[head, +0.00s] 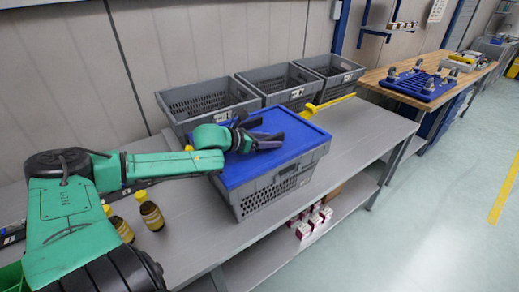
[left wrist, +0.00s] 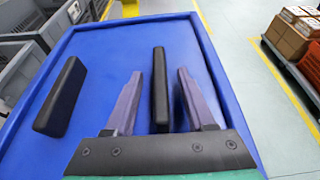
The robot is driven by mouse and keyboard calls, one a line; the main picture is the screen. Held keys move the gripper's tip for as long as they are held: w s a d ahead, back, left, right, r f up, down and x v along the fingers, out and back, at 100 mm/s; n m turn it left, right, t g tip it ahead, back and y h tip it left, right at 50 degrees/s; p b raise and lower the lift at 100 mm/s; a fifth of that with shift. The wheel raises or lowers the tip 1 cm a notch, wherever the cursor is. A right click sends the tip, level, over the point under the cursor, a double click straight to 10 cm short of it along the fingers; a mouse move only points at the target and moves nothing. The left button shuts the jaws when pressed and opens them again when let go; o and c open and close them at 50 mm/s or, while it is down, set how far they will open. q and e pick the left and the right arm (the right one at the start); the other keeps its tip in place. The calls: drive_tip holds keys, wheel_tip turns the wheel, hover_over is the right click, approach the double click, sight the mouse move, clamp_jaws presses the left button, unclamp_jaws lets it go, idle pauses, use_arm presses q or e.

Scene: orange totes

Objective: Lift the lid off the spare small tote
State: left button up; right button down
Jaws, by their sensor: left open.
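A grey tote (head: 268,196) with a blue lid (head: 299,132) stands on the grey table. In the left wrist view the lid (left wrist: 113,60) fills most of the picture and has two black bar handles, one at left (left wrist: 60,97) and one nearer the middle (left wrist: 160,92). My left gripper (head: 268,132) is over the lid. It is open, and in the left wrist view its two fingers (left wrist: 159,74) lie on either side of the middle handle, with visible gaps. I cannot tell whether the fingers touch the lid. My right gripper is not in view.
Several open grey totes (head: 205,103) stand in a row behind the lidded one. A yellow object (head: 326,104) lies behind it. Brown bottles with yellow caps (head: 151,214) stand to its left. Small boxes (head: 309,220) sit on the lower shelf. The table right of the tote is clear.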

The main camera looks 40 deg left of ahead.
use_arm(q)
drive_tip(key=shift+r, duration=0.15)
clamp_jaws()
idle(1.3)
